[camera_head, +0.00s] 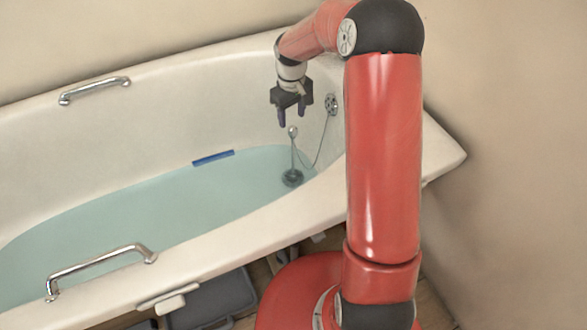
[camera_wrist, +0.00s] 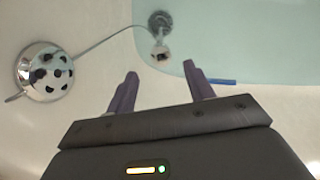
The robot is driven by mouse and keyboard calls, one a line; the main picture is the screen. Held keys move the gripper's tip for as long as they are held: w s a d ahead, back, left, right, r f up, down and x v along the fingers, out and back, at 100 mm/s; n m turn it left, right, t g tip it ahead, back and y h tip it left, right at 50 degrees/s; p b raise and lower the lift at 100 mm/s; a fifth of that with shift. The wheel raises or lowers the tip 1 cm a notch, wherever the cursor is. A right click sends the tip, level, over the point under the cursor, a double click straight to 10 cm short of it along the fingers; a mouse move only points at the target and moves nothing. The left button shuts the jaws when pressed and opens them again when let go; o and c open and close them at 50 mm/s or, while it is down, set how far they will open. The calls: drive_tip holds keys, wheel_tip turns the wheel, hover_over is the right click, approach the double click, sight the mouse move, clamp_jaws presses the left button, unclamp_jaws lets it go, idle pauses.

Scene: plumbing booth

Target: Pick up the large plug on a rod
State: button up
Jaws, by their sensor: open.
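The large plug (camera_head: 292,178) sits under the water at the right end of the bath, with its thin rod rising upright to a pale knob (camera_head: 292,131). In the wrist view the plug (camera_wrist: 161,20) is at the top, and the knob (camera_wrist: 161,54) shows just beyond the fingertips, roughly midway between them. A thin chain runs from the rod to the overflow fitting. My gripper (camera_head: 293,120) points down above the knob, open and empty. In the wrist view its two purple fingers (camera_wrist: 160,70) stand apart, touching nothing.
The chrome overflow fitting (camera_head: 331,104) is on the bath's end wall; it also shows in the wrist view (camera_wrist: 45,72). A blue strip (camera_head: 213,158) lies at the waterline. Chrome grab handles (camera_head: 95,90) are on the rims. The water (camera_head: 150,210) around the plug is otherwise clear.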

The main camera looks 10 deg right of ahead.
sight(293, 134)
drive_tip(key=f, duration=0.8)
drive_tip(key=shift+s, duration=0.3)
drive_tip(key=shift+c, duration=0.2)
drive_tip(key=shift+r, duration=0.1)
clamp_jaws()
